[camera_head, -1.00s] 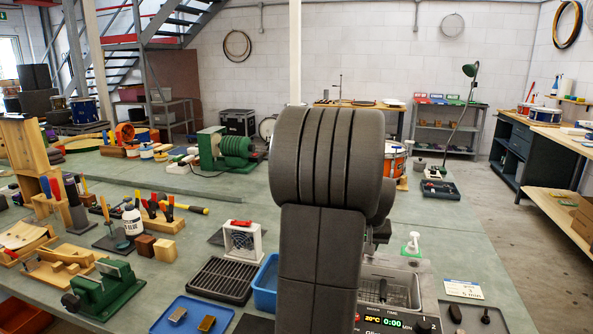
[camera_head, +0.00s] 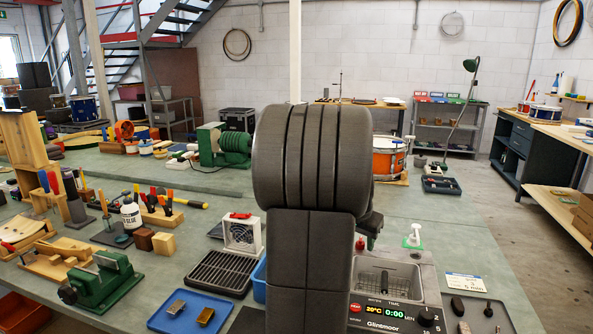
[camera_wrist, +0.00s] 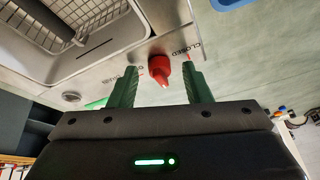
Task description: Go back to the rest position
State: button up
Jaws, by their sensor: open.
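In the wrist view my gripper (camera_wrist: 158,88) is open, its two green fingers apart with nothing held between them. A red knob or valve handle (camera_wrist: 159,68) shows beyond the fingertips, between them in the picture, on a metal panel with the word CLOSED beside it. I cannot tell how far the fingers are from it. In the head view my grey arm stands in the middle of the picture and hides my gripper and part of the bench.
The ultrasonic cleaner (camera_head: 395,315) with a basket stands right of my arm. An orange drum (camera_head: 388,158) stands behind. Floor at right is clear.

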jog(key=m+g+h+b, duration=0.1)
jog(key=m, duration=0.3)
jog(key=shift+w+a, duration=0.15)
jog(key=shift+w+m+g+h, duration=0.1)
jog(key=shift+m+g+h, duration=0.35)
jog(key=shift+m, duration=1.05)
jog(key=shift+r, duration=0.1)
